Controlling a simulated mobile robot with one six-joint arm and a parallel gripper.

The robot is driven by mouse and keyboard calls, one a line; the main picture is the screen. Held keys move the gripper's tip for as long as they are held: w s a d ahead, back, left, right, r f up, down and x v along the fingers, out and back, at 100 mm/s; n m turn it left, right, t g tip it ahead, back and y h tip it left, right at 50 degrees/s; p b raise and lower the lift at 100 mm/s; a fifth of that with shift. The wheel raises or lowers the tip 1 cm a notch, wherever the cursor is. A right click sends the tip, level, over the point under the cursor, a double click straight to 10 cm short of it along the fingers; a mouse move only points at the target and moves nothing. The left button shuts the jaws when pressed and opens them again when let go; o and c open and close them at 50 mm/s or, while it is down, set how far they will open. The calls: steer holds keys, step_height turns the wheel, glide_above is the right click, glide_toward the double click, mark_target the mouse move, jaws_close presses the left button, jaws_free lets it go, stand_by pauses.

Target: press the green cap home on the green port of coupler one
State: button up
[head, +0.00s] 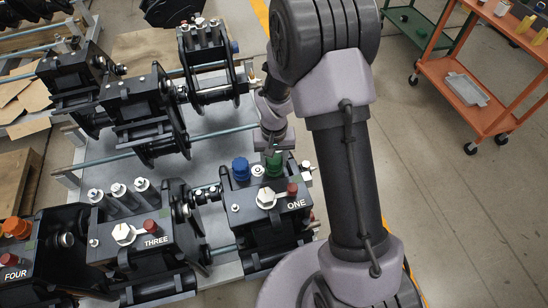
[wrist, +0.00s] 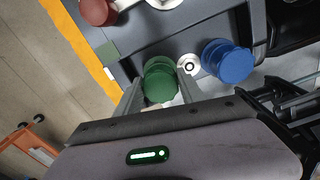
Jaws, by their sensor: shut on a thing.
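Coupler one (head: 262,215) is a dark block labelled ONE, in the middle of the head view. The green cap (wrist: 160,82) is between the two fingers of my gripper (wrist: 160,92), which is shut on it. In the head view the green cap (head: 273,165) is upright at the top of coupler one, under my wrist. The blue cap (wrist: 228,62) stands beside it, and it also shows in the head view (head: 241,169). The green port is hidden under the cap and fingers, so I cannot tell how the cap sits on it.
A bare metal port (wrist: 188,65) lies between the green and blue caps. A red cap (head: 292,189) and a pale hex knob (head: 266,198) are on coupler one's front. Coupler three (head: 140,235) stands to the left. An orange cart (head: 480,90) is at the far right.

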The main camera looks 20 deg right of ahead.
mark_target(274, 160)
steer(key=shift+f, duration=0.3)
steer(key=o, duration=1.2)
step_height(274, 160, up, 17)
steer(key=p, duration=0.7)
steer(key=shift+r, duration=0.2)
